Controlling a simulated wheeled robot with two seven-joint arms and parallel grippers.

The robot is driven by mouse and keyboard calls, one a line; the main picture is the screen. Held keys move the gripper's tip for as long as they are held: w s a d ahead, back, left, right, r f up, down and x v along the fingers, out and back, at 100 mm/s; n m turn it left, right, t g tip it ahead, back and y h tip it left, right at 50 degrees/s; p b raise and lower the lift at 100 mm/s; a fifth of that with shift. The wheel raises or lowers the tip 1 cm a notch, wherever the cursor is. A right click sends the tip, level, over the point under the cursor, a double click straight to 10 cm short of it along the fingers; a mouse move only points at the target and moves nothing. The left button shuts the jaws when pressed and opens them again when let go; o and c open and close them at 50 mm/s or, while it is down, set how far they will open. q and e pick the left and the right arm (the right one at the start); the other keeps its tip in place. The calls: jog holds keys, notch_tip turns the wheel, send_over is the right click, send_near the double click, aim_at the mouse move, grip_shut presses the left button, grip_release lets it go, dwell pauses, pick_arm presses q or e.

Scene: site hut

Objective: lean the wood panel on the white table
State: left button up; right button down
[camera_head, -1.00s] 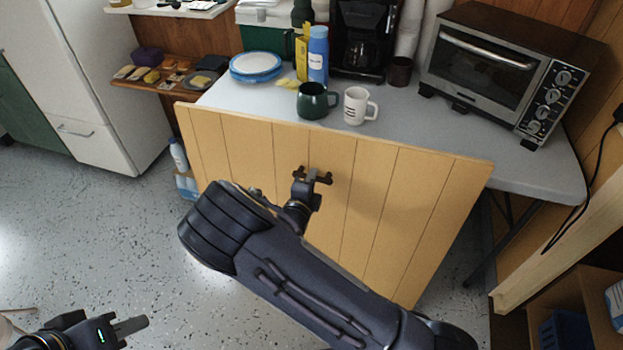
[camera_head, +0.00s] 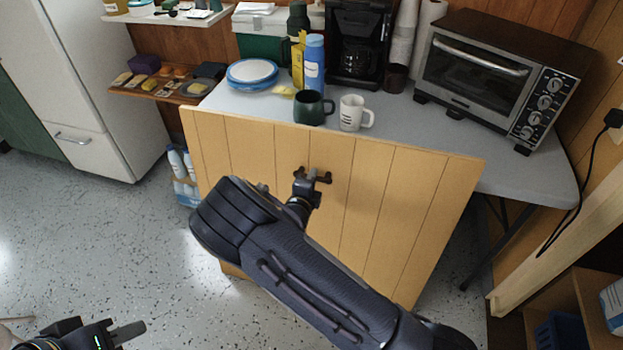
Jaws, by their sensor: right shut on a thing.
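The wood panel (camera_head: 378,180) is a light yellow board with vertical grooves, standing nearly upright in front of the white table (camera_head: 440,125). Its top edge is close to the table's front edge; whether they touch I cannot tell. My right gripper (camera_head: 314,175) is at the panel's face, upper middle, shut on a small dark handle there. My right arm covers the lower middle of the panel. My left gripper (camera_head: 128,332) is low at the left, away from the panel over the floor; its finger opening is not clear.
On the table are a dark green mug (camera_head: 312,108), a white mug (camera_head: 354,113), blue-rimmed plates (camera_head: 252,74), a blue bottle (camera_head: 314,62), a coffee maker (camera_head: 358,45) and a toaster oven (camera_head: 500,75). Bottles (camera_head: 180,165) stand on the floor left of the panel. Floor at left is clear.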

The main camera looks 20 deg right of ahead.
jog(key=shift+w+r, duration=0.2)
jog(key=shift+w+d+f+g+p, duration=0.1)
jog(key=shift+w+d+g+p, duration=0.2)
jog(key=shift+w+d+p, duration=0.55)
